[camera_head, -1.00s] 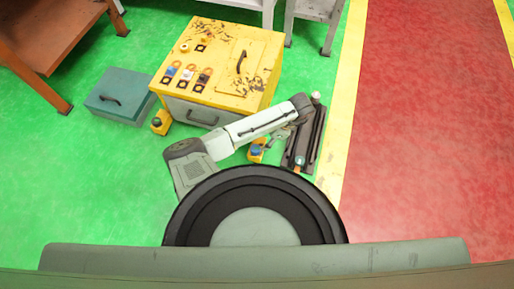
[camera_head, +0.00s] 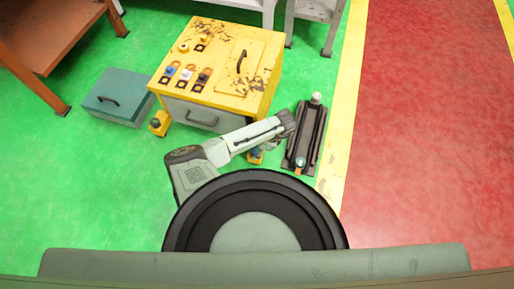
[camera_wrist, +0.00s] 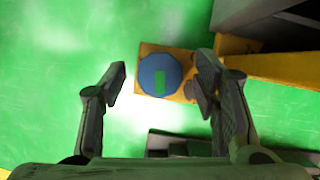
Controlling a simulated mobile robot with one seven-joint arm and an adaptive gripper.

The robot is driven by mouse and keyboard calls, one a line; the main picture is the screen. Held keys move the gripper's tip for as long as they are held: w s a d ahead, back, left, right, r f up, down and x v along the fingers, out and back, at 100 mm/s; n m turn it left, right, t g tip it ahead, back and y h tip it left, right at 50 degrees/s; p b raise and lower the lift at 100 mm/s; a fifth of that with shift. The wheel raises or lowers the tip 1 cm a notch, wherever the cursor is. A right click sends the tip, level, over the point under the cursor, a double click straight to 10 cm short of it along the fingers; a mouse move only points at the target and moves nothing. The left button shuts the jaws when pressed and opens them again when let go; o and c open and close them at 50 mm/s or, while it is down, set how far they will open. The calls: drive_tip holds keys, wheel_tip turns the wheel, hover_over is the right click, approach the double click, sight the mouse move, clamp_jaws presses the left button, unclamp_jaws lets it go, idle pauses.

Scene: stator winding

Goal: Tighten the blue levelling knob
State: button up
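The blue levelling knob (camera_wrist: 160,76) is round, with a green rectangular patch on its top, and sits on a yellow bracket (camera_wrist: 149,47) at the cabinet's lower corner. In the wrist view it lies between the two fingers of my gripper (camera_wrist: 162,68), which is open and empty. Clear gaps show on the left of the knob; the right finger overlaps the bracket. How high the fingers are above the knob I cannot tell. In the head view the knob (camera_head: 256,154) is small and partly covered by my arm.
The yellow cabinet (camera_head: 262,60) stands behind the knob, with another footed knob (camera_head: 157,123) at its left corner. A dark rail fixture (camera_head: 305,138) lies to the right. A teal box (camera_head: 117,97) stands at left. Green floor is clear in front left.

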drive_tip(key=c, duration=1.1)
drive_tip(key=shift+r+p, duration=0.2)
drive_tip(key=shift+p, duration=0.55)
drive_tip(key=shift+s+f+m, duration=0.1)
drive_tip(key=shift+f+m, duration=0.1)
drive_tip(key=shift+m, duration=0.2)
drive_tip(key=o, duration=1.1)
drive_tip(key=v, duration=1.2)
drive_tip(key=shift+a, duration=0.1)
